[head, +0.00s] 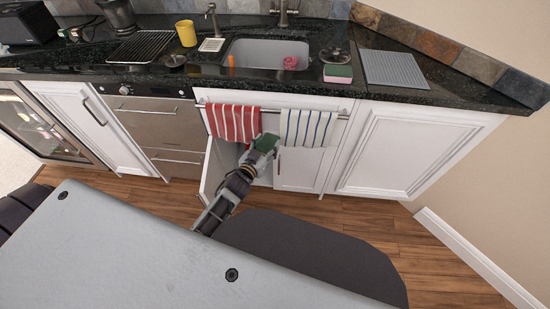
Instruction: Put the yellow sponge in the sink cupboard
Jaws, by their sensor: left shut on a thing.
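My left gripper (259,153) is in front of the sink cupboard, just below the hanging towels. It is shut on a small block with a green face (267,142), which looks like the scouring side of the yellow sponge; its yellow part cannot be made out. The sink cupboard's left door (216,172) stands open toward me, and the gripper is at the right side of that opening. The cupboard's right door (300,169) is shut. Most of the inside is hidden by the door, towel and arm. My right gripper is not in view.
A red striped towel (233,123) and a blue striped towel (308,128) hang from a rail across the cupboard top. Above are the sink (255,55), a pink-and-green sponge (338,73) and a yellow cup (186,34). Wood floor (370,228) is clear at right.

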